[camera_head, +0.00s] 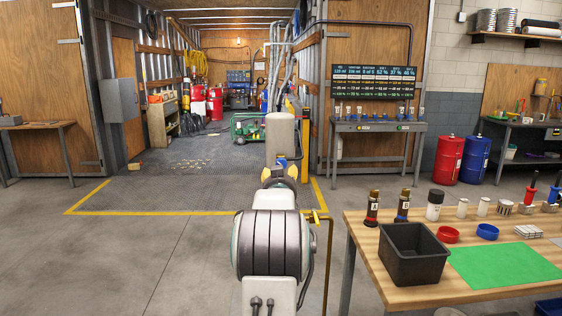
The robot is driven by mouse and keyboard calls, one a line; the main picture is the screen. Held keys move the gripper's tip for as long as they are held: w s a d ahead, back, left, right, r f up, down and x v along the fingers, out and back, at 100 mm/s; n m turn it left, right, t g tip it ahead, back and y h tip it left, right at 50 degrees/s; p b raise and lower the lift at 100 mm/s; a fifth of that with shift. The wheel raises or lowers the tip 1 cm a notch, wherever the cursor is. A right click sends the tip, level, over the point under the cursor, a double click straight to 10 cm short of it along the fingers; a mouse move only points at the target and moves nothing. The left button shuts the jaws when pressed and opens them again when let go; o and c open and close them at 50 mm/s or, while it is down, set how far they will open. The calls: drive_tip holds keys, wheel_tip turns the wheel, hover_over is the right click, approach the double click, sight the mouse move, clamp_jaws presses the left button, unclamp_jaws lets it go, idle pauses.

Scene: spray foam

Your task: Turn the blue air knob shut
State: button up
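A small blue piece (281,161), which may be the blue air knob, shows just above the end of my arm, in front of a beige cylinder (280,135). My gripper (280,174) is at the far end of my arm, near the picture's middle, with yellow parts on both sides. It appears just below and in front of the blue piece. I cannot tell whether they touch. My arm hides the fingertips and whatever lies between them, so whether the gripper is open or shut does not show.
A wooden bench (385,292) at the right carries a black bin (414,255), a green mat (503,264) and several bottles. Yellow lines mark the floor. The concrete floor (120,265) at left is clear.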

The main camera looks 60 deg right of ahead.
sight(281, 163)
drive_tip(key=shift+w+d+r+n+h+p, duration=0.15)
drive_tip(key=shift+w+d+r+n+p, duration=0.15)
drive_tip(key=shift+w+d+n+p, duration=0.55)
drive_tip(key=shift+w+d+r+n+h+p, duration=0.1)
drive_tip(key=shift+w+d+r+n+p, duration=0.15)
drive_tip(key=shift+d+n, duration=1)
drive_tip(key=shift+w+d+r+n+h+p, duration=0.15)
drive_tip(key=shift+w+d+r+n+p, duration=0.35)
drive_tip(key=shift+d+n, duration=0.6)
drive_tip(key=shift+w+d+f, duration=0.1)
drive_tip(key=shift+w+f, duration=0.05)
drive_tip(key=c, duration=1.2)
